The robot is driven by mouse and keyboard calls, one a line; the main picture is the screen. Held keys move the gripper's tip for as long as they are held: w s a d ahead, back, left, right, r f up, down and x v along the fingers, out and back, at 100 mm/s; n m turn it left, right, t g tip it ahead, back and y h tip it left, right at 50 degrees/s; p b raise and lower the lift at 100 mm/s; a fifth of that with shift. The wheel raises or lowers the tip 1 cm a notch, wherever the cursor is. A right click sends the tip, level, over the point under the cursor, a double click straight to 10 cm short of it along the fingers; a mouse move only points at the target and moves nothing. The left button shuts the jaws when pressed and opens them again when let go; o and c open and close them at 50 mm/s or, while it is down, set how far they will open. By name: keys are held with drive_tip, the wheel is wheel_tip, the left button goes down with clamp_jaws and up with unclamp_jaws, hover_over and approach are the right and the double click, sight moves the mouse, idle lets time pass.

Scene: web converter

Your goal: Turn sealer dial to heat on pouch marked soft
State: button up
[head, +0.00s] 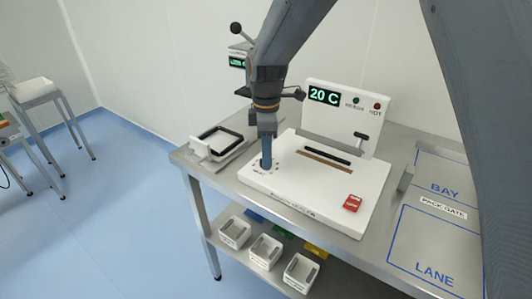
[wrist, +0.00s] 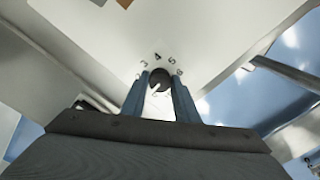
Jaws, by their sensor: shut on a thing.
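The sealer (head: 335,185) is a white machine on the steel table, with an upright panel whose green display (head: 324,96) reads 20 C. Its dial is a dark round knob, seen in the wrist view (wrist: 160,76) with numbers such as 3, 4 and 5 around it. My gripper (head: 266,160) points down at the sealer's left front corner. In the wrist view its two blue fingers (wrist: 159,90) are closed on either side of the dial. A pale pointer mark shows on the knob; its exact setting is unclear. No pouch marked soft can be made out.
A red switch (head: 352,203) is on the sealer's right front. A black-framed tray (head: 220,140) lies to the left. BAY and LANE outlines (head: 435,230) mark the table's right. White bins (head: 267,252) stand on the shelf below. My arm crosses above the sealer.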

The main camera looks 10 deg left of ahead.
drive_tip(key=m+p, duration=0.2)
drive_tip(key=m, duration=0.5)
drive_tip(key=shift+r, duration=0.1)
drive_tip(key=m+p, duration=0.1)
drive_tip(key=m, duration=0.5)
drive_tip(key=shift+s+m, duration=0.1)
drive_tip(key=shift+m, duration=0.3)
drive_tip(key=m+p, duration=0.2)
drive_tip(key=m, duration=0.4)
drive_tip(key=shift+a, duration=0.1)
drive_tip(key=m+p, duration=0.1)
drive_tip(key=m, duration=0.5)
drive_tip(key=shift+m, duration=0.3)
drive_tip(key=shift+a, duration=0.1)
drive_tip(key=o, duration=1.1)
drive_tip(key=shift+c, duration=0.2)
